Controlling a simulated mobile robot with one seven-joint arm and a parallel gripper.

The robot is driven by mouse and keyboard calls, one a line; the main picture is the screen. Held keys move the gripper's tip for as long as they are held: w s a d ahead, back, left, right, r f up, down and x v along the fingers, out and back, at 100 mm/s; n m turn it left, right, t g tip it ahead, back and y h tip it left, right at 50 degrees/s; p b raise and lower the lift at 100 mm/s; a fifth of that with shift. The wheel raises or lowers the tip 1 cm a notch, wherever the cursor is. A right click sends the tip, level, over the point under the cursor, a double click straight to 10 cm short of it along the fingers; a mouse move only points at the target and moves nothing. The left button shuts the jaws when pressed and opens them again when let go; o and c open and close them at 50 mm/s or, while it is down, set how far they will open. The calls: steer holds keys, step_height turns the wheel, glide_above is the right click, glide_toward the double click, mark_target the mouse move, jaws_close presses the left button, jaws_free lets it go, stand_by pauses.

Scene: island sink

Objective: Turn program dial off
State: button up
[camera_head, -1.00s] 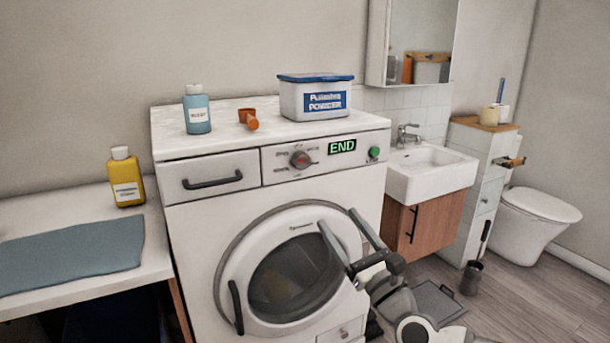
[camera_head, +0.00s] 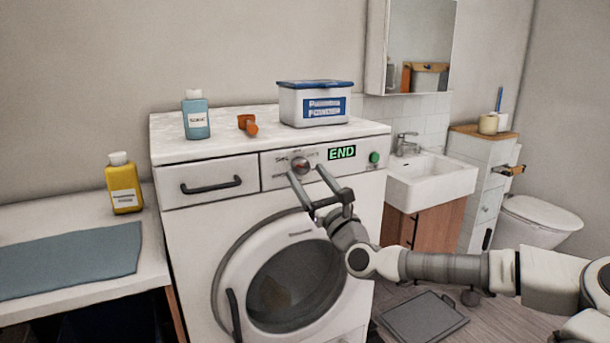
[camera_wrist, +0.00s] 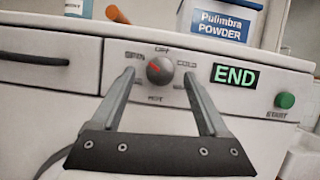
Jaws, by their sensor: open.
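The program dial (camera_head: 300,164) is a round grey knob on the washing machine's (camera_head: 185,225) front panel, left of the green END display (camera_head: 341,153). In the wrist view the dial (camera_wrist: 159,70) has a red pointer mark aimed to the upper left, between the SPIN label and the top label. The top label is partly blurred. My gripper (camera_head: 306,170) is open, its two fingers pointing up at the panel. In the wrist view my gripper (camera_wrist: 159,76) has one finger on each side of the dial, apart from it. I cannot tell how far the fingertips are from the panel.
A green START button (camera_head: 375,157) sits right of the display. A drawer with a dark handle (camera_head: 211,185) is to the left. The round door is below.

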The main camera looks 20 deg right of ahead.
steer(key=shift+x, duration=1.05)
jaws_close()
